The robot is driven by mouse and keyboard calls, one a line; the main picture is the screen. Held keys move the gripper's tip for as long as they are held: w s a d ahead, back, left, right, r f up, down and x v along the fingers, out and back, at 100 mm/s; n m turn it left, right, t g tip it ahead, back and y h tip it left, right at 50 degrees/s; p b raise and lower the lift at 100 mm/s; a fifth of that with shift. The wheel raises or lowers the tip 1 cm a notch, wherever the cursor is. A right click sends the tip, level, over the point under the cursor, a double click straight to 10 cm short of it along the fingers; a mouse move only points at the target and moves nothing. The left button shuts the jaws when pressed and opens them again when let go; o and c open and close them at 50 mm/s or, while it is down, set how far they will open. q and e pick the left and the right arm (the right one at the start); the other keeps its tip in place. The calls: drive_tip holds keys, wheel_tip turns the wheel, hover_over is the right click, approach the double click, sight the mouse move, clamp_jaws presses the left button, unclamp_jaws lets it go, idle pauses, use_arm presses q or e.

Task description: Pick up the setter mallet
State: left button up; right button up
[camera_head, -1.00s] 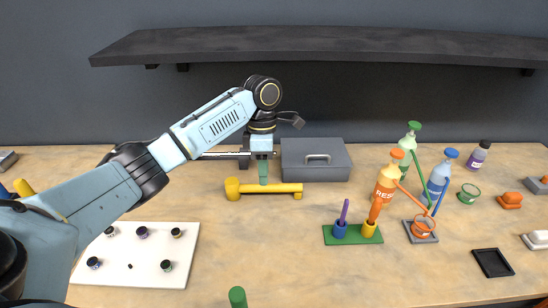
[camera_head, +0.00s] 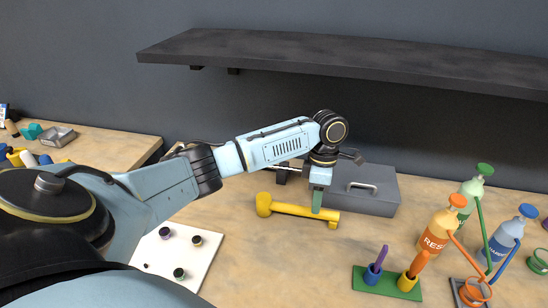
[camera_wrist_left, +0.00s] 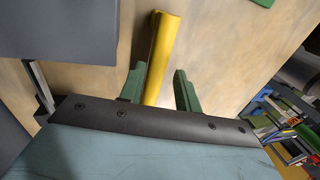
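The setter mallet, as I take it, is the yellow tool (camera_head: 295,209) lying on the table in front of the grey box, with its round head at the left and a thinner handle to the right. My left gripper (camera_head: 317,208) points down over the handle, toward its right end. In the left wrist view its two green fingers (camera_wrist_left: 160,90) are apart, with the yellow handle (camera_wrist_left: 163,50) between them and gaps on both sides. Whether the fingers reach down beside the handle is hard to tell. My right gripper is not in view.
The grey box (camera_head: 362,191) stands close behind the gripper. A green holder (camera_head: 386,285) with upright tools, and bottles (camera_head: 437,235), stand at the right. A white board (camera_head: 200,262) with small pots lies at the left front. A dark shelf (camera_head: 350,62) hangs above.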

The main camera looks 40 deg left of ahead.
use_arm(q)
drive_tip(key=f, duration=0.3)
drive_tip(key=f+b, duration=0.1)
drive_tip(key=f, duration=0.1)
drive_tip(key=shift+s+d, duration=0.2)
drive_tip(key=shift+s, duration=0.05)
drive_tip(key=shift+c, duration=0.2)
clamp_jaws()
